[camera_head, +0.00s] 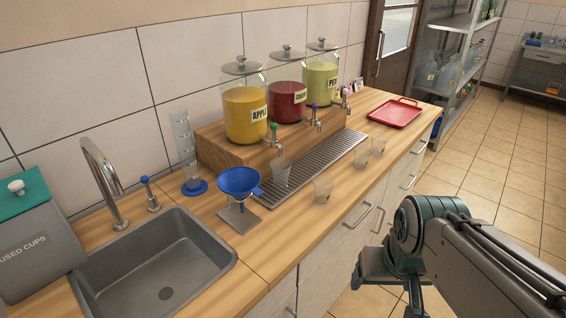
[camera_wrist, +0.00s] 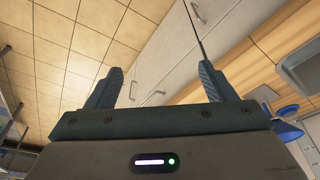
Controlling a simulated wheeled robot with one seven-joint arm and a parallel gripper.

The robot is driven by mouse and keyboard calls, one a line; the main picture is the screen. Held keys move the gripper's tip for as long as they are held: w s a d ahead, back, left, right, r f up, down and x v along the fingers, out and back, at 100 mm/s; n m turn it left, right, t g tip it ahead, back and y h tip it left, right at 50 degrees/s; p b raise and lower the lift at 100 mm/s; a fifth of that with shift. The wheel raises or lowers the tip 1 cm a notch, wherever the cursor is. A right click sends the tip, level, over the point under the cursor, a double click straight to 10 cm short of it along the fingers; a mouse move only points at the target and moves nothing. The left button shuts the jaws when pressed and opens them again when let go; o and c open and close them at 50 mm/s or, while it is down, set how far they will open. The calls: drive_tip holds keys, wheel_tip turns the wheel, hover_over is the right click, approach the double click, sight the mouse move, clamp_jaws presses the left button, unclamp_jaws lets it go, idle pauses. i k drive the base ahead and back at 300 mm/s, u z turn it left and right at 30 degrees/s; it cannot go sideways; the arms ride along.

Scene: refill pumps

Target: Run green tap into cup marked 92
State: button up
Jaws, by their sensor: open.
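The green-topped tap (camera_head: 273,133) is at the base of the yellow dispenser (camera_head: 246,115), labelled like "APPLE". A clear cup (camera_head: 281,172) stands on the drip grate (camera_head: 318,165) near this tap. My gripper (camera_wrist: 158,80) is open and empty in the wrist view, fingers apart. In the head view it hangs low before the cabinets, away from cups and taps.
A red dispenser (camera_head: 287,100) and a green one (camera_head: 321,80) have their own taps. A blue funnel (camera_head: 238,181) on a stand, a sink (camera_head: 160,270) and a used-cups bin (camera_head: 38,245) are left. A red tray (camera_head: 396,113) is right. The floor right is open.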

sight(274, 126)
drive_tip(key=z, duration=1.35)
drive_tip(key=i, duration=0.8)
drive_tip(key=u, duration=2.5)
